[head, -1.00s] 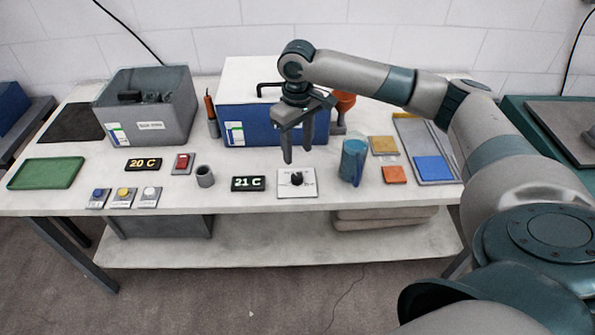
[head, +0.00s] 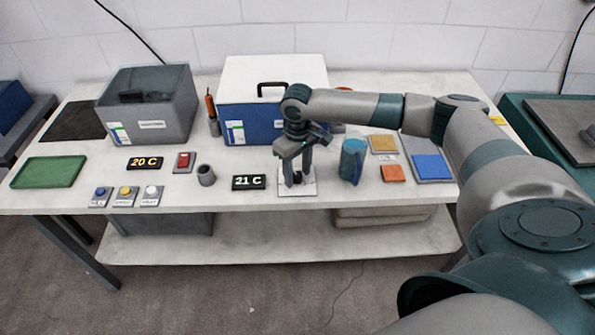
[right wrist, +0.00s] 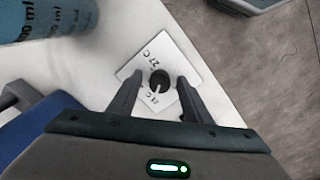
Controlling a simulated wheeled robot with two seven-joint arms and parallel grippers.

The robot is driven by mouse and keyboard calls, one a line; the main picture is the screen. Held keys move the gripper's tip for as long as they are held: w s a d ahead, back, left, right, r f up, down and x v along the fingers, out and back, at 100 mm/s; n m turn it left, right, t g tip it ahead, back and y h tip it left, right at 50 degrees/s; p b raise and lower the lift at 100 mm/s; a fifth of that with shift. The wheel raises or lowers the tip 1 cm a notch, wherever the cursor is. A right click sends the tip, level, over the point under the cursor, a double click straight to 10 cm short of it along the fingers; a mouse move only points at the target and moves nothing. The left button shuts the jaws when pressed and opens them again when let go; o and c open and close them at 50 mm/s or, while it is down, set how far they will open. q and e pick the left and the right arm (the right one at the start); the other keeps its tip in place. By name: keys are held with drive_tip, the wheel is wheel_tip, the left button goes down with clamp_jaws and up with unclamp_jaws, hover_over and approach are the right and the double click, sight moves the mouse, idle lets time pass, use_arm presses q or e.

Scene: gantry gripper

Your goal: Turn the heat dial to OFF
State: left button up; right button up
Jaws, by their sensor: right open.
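The heat dial is a black round knob (right wrist: 160,82) on a white plate (right wrist: 176,66) with printed marks; in the right wrist view I read "21 C" and "27 C". A pale pointer line on the knob points towards the "21 C" mark. In the head view the plate (head: 297,191) lies near the table's front edge, with the knob mostly hidden by my fingers. My right gripper (head: 298,182) is open, pointing down at the dial, one finger on each side of the knob. I cannot tell whether the fingers touch it. My left gripper is out of view.
A display reading "21 C" (head: 249,182) lies left of the dial, and a grey cup (head: 206,175) beyond it. A blue beaker (head: 352,160) stands close on the right. A blue-and-white case (head: 250,128) stands behind. Several button boxes line the front left.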

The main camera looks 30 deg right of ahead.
drive_tip(key=c, duration=1.1)
drive_tip(key=shift+o, duration=0.2)
drive_tip(key=shift+r+n+p, duration=0.15)
drive_tip(key=shift+n+p, duration=0.15)
drive_tip(key=shift+p, duration=0.15)
drive_tip(key=n+p, duration=0.2)
drive_tip(key=shift+r+p, duration=0.1)
drive_tip(key=shift+p, duration=0.3)
drive_tip(key=n+p, duration=0.2)
drive_tip(key=shift+n, duration=0.4)
drive_tip(key=n+p, duration=0.1)
drive_tip(key=n, duration=0.1)
drive_tip(key=shift+w+n+p, duration=0.1)
drive_tip(key=shift+n+p, duration=0.25)
drive_tip(key=shift+n, duration=0.05)
drive_tip(key=shift+d+n+p, duration=0.1)
drive_tip(key=shift+n+p, duration=0.5)
drive_tip(key=shift+n, duration=1.3)
drive_tip(key=shift+f, duration=0.2)
